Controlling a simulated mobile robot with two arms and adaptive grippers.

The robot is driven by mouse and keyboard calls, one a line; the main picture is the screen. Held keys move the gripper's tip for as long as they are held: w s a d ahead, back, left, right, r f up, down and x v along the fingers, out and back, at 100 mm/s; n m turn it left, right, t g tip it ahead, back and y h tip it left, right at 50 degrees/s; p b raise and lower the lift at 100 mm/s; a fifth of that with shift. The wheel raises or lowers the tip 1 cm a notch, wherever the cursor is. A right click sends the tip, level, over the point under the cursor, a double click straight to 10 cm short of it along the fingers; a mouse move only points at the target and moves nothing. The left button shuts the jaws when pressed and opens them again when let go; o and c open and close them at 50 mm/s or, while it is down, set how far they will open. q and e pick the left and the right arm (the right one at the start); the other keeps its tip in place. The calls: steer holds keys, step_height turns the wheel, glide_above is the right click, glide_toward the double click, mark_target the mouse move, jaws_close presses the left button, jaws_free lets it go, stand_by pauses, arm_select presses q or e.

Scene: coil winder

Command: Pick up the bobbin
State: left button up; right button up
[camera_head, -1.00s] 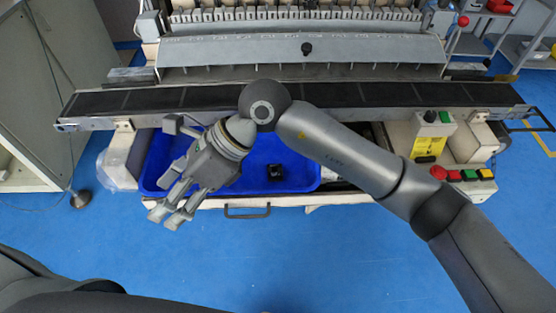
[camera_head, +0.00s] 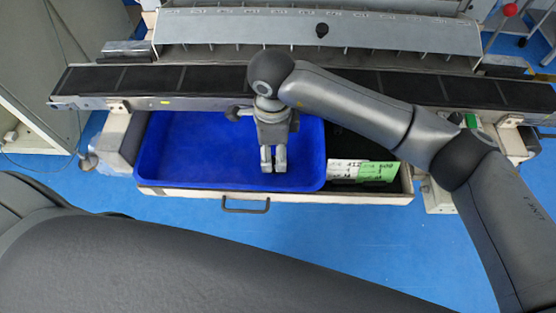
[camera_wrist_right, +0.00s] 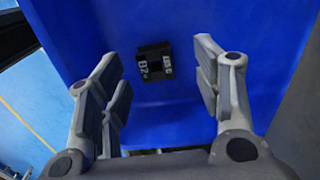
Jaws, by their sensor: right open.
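The bobbin (camera_wrist_right: 153,62) shows in the right wrist view as a small dark block with white lettering, lying on the floor of a blue tray. In the head view it is hidden behind my right gripper (camera_head: 273,165). My right gripper points down over the tray. In the right wrist view its fingers are spread wide, with the bobbin in line with the gap between them but farther off, and nothing is held. My left gripper is not in view.
The blue tray (camera_head: 200,166) sits in a pulled-out drawer (camera_head: 300,198) with a handle at its front. To the right in the drawer are dark contents and a white-and-green label card (camera_head: 362,170). The machine's black conveyor (camera_head: 200,80) runs behind the tray.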

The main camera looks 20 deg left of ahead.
steer(key=f, duration=0.2)
steer(key=f+p, duration=0.1)
steer(key=shift+s+d+f, duration=0.25)
steer(key=shift+s+d, duration=0.05)
steer(key=shift+d, duration=0.1)
steer(key=shift+f, duration=0.3)
steer(key=shift+w+f, duration=0.1)
steer(key=shift+f, duration=0.05)
steer(key=c, duration=0.5)
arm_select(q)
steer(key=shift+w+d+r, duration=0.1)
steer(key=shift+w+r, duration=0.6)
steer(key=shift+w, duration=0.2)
arm_select(e)
steer(key=shift+c, duration=1.4)
